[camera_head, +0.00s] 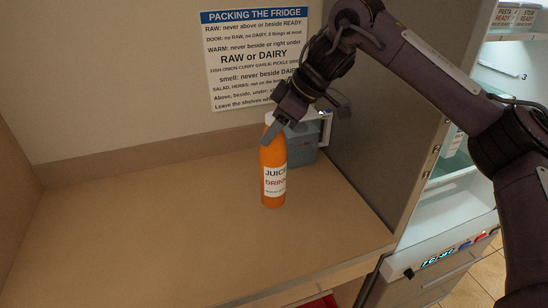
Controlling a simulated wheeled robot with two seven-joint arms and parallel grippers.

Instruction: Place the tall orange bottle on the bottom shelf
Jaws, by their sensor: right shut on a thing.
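The tall orange bottle (273,160) stands upright on the wooden counter, with a white label reading JUICE DRINK. My right gripper (275,128) is shut on the bottle's upper part; the fingers cover some of its top. The bottle's base looks to be at the counter surface; I cannot tell whether it touches. The open fridge (445,200) is at the right, partly hidden behind my right arm. Its lower shelves are only partly visible. My left gripper is not in view.
A grey-blue container (303,150) stands just behind the bottle, close to the grey fridge side panel (385,120). A sign (256,58) headed PACKING THE FRIDGE hangs on the back wall. The left and front of the counter (150,230) are clear.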

